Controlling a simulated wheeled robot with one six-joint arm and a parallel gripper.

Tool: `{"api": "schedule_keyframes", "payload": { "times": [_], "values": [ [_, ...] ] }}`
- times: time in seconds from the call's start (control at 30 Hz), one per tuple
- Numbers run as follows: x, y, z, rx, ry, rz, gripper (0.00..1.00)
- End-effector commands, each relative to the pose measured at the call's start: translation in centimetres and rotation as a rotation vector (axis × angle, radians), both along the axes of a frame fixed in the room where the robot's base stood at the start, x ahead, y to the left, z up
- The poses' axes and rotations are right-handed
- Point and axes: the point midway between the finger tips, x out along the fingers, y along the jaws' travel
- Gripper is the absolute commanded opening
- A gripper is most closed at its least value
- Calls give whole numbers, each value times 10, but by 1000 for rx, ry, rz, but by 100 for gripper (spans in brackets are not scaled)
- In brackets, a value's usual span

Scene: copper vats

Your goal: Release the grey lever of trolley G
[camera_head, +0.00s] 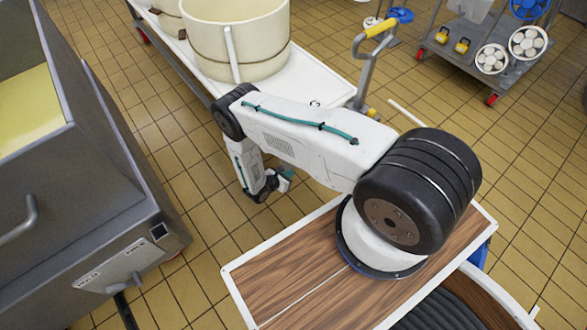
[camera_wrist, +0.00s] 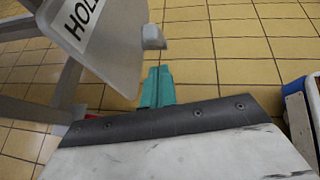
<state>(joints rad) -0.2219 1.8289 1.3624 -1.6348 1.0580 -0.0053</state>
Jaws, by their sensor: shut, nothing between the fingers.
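In the wrist view, a grey plate (camera_wrist: 115,45) with a partly cut-off label reading "HOL" fills the upper left. A short grey lever (camera_wrist: 152,38) sticks out at its right edge. My teal gripper (camera_wrist: 158,78) is shut and empty, just below the lever in the picture. I cannot tell whether they touch. In the head view, my gripper (camera_head: 285,180) hangs low beside the white-topped trolley (camera_head: 325,85) and is partly hidden by the arm. A plate with a grey lever (camera_head: 136,278) shows on the grey vat unit at left. No letter G is readable.
The grey vat unit (camera_head: 70,170) stands at left. A cart with round parts (camera_head: 525,42) stands at upper right. Tiled floor (camera_head: 205,190) is free between the vat unit and my base.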

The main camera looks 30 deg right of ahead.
Motion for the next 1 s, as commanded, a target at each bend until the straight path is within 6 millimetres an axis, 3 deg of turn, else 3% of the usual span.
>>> {"api": "schedule_keyframes", "payload": {
  "times": [0.2,0.4,0.83,1.0],
  "values": [
    [-8,47,27,0,-3,7,0],
    [-16,71,40,0,-2,6,0],
    [-20,76,45,-7,-4,-11,0],
    [-58,61,52,-49,31,-110,0]
  ]
}}
